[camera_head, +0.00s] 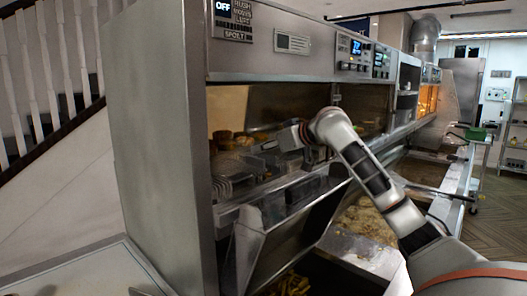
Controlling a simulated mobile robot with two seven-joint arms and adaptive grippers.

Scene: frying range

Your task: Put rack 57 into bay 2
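No number 57 is legible, so I cannot tell which item is rack 57. Dark slotted metal holders (235,182) stand on the metal ledge inside the steel frying range (150,130). No label for bay 2 is readable. My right gripper (270,146) reaches in from the right, under the control panel and above the ledge, pointing left. Its fingers are small and dark against the range, so whether they are open, shut or holding something is unclear. My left gripper is not in view.
The control panel (275,52) overhangs the ledge, with an OFF display at its left end. Below are open wells, one with fried food (290,284) and one with pale crumbs (367,222). A trolley (480,150) stands at the right by open floor.

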